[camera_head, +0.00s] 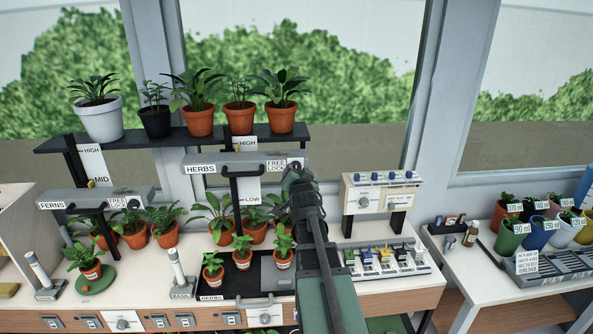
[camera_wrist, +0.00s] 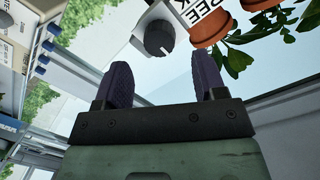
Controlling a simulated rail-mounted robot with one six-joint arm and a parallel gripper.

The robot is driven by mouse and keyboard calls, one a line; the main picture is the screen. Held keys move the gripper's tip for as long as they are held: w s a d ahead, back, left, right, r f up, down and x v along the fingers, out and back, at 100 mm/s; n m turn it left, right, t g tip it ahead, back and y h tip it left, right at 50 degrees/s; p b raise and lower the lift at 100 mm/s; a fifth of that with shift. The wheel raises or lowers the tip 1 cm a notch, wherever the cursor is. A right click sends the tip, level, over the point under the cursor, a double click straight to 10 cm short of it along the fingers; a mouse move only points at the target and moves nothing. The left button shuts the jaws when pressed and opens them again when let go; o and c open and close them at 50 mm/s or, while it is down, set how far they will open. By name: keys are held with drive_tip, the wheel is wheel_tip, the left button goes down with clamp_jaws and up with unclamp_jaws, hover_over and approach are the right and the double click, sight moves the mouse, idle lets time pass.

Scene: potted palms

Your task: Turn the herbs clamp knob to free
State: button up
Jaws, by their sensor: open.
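The herbs clamp knob is a dark round knob (camera_wrist: 159,38) on a pale housing in the wrist view. It shows ahead of my fingertips, roughly between them, with no visible contact. Part of a FREE label (camera_wrist: 205,14) is beside it. In the head view the grey herbs clamp bar (camera_head: 235,163) carries a HERBS sign and a FREE/LOCK label (camera_head: 281,166). My gripper (camera_head: 295,173) is at the bar's right end and largely hides the knob there. In the wrist view my gripper (camera_wrist: 162,62) is open and empty. The knob's setting cannot be read.
Potted plants stand on the upper shelf (camera_head: 180,137) and under the herbs bar. The ferns bar (camera_head: 95,199) is at left. A white panel with knobs (camera_head: 381,193) stands to the right of my arm, above a tray of switches (camera_head: 385,262).

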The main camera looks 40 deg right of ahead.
drive_tip(key=v, duration=0.6)
drive_tip(key=s+a+f+n+g+y+b, duration=0.1)
drive_tip(key=s+a+f+n+g+y, duration=0.2)
drive_tip(key=f, duration=0.4)
drive_tip(key=s+a+f+n+g+y+b, duration=0.1)
drive_tip(key=a+f+n+g+y, duration=0.1)
drive_tip(key=a+f+g, duration=0.3)
drive_tip(key=s+a+f+n+g+y+b, duration=0.1)
drive_tip(key=a+f, duration=0.3)
drive_tip(key=a, duration=0.4)
drive_tip(key=s+a+f+n+g+y+b, duration=0.2)
drive_tip(key=s+a+f+n+g+b, duration=0.1)
drive_tip(key=a, duration=0.6)
drive_tip(key=s+a+f+n+g+y+b, duration=0.1)
drive_tip(key=s+a+f+n+g+b, duration=0.1)
drive_tip(key=a+f, duration=0.4)
drive_tip(key=s+a+n+b, duration=0.1)
drive_tip(key=a+n, duration=0.1)
drive_tip(key=a, duration=0.1)
drive_tip(key=shift+f+y+b, duration=0.2)
drive_tip(key=shift+y+b, duration=0.1)
